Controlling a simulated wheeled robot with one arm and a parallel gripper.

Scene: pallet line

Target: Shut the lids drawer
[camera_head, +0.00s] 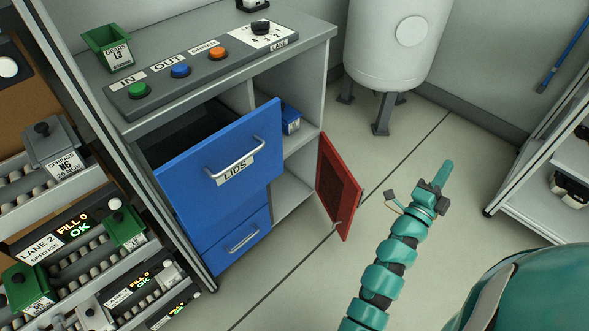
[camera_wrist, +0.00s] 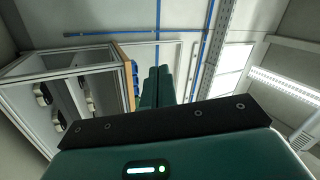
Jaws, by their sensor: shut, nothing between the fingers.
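The blue lids drawer (camera_head: 225,150) is the upper drawer of the grey cabinet and stands pulled out, with its dark inside showing behind the front. Its front has a silver bar handle (camera_head: 233,167) and a LIDS label. My gripper (camera_head: 445,172) is shut and empty, in the air to the right of the drawer and well apart from it. In the wrist view my gripper's closed fingers (camera_wrist: 155,87) point toward the wall and ceiling, and the drawer is not in that view.
A red door (camera_head: 338,187) stands open between the drawer and my arm. A lower blue drawer (camera_head: 236,240) looks shut. A lane rack (camera_head: 70,235) stands close at the left, a white tank (camera_head: 396,50) behind, shelves (camera_head: 545,170) at the right. The middle floor is clear.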

